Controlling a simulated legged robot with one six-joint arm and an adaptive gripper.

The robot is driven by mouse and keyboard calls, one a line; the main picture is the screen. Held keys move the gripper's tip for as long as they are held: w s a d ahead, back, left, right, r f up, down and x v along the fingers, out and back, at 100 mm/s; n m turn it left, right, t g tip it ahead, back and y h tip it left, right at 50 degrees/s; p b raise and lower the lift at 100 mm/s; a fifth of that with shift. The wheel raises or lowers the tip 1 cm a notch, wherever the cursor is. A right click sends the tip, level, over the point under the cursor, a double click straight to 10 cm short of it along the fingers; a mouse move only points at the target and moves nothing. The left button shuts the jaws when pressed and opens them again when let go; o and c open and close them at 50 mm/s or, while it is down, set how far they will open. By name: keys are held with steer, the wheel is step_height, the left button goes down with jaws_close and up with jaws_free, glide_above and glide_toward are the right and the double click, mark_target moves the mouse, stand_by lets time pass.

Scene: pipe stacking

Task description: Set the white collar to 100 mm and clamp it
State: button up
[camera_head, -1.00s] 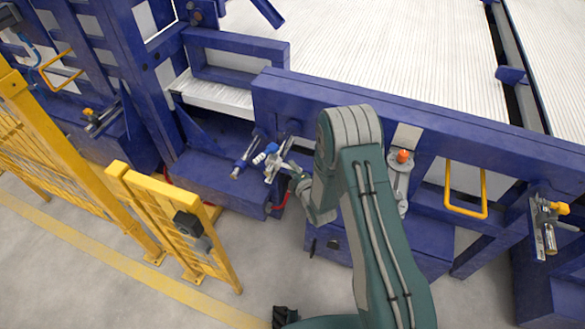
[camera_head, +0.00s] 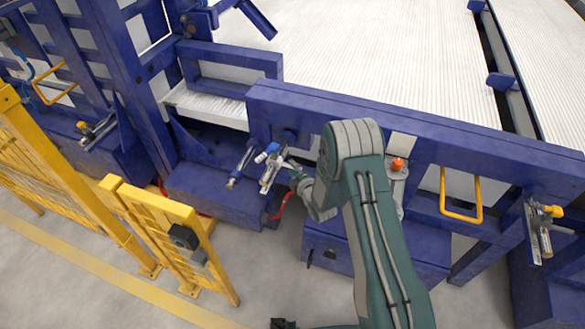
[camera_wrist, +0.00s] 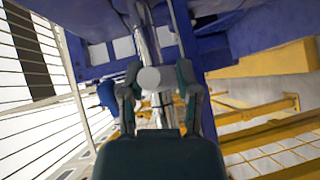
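My gripper (camera_wrist: 159,82) has its two dark fingers apart, one on each side of a pale round piece. This piece, which looks like the white collar (camera_wrist: 150,79), sits in front of a shiny metal rod (camera_wrist: 150,45). Only slim gaps, if any, show between it and the fingers; I cannot tell whether they press on it. In the head view my gripper (camera_head: 294,174) is beside a small silver fixture (camera_head: 268,173) with a blue part (camera_head: 271,150) on top, at the blue frame. The scale and the clamp cannot be made out.
A second small fixture (camera_head: 240,167) stands just left. A yellow fence (camera_head: 165,230) stands left. Grey floor is open in front.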

steer(key=shift+r, duration=0.15)
steer(key=shift+s, duration=0.1)
steer(key=v, duration=1.1)
steer(key=shift+s, duration=0.25)
steer(key=shift+d, duration=0.1)
